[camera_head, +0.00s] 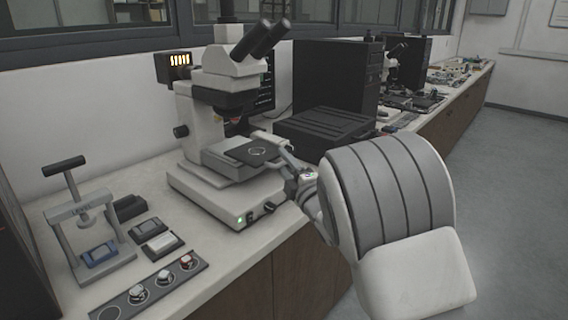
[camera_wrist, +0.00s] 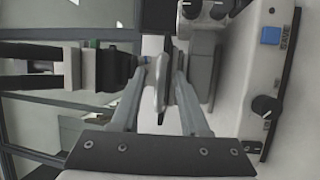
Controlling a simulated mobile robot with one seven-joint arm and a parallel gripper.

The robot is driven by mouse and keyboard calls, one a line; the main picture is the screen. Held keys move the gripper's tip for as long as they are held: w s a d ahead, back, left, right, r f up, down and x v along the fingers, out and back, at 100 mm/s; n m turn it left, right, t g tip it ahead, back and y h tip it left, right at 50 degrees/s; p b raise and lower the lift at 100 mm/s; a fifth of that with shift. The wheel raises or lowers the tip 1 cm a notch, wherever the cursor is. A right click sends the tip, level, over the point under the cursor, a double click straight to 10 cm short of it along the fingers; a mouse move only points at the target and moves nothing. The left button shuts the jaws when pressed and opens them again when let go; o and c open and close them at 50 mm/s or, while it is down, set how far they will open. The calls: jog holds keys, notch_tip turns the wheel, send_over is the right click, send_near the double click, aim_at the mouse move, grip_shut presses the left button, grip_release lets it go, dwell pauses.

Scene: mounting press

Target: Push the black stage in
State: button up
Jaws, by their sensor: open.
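The black stage (camera_head: 240,153) is a flat dark plate with a pale ring mark, on a light grey support of the white microscope (camera_head: 215,100). In the head view it sits below the objective, out over the front of the base. My gripper (camera_head: 268,142) is at the stage's right side, with my arm behind it. In the wrist view my gripper (camera_wrist: 160,70) is open, its two grey fingers on either side of a thin, edge-on pale and dark plate, likely part of the stage. Whether a finger touches it, I cannot tell.
The microscope base (camera_wrist: 284,75) has a knob (camera_wrist: 265,107) and a blue button (camera_wrist: 270,36). A small press marked LEVEL (camera_head: 80,210) and a strip of round pieces (camera_head: 150,288) stand at the left. A black box (camera_head: 325,128) is behind my gripper.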

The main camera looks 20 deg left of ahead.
jog(key=shift+c, duration=0.3)
grip_shut()
jog(key=shift+a, duration=0.1)
dwell(1.2)
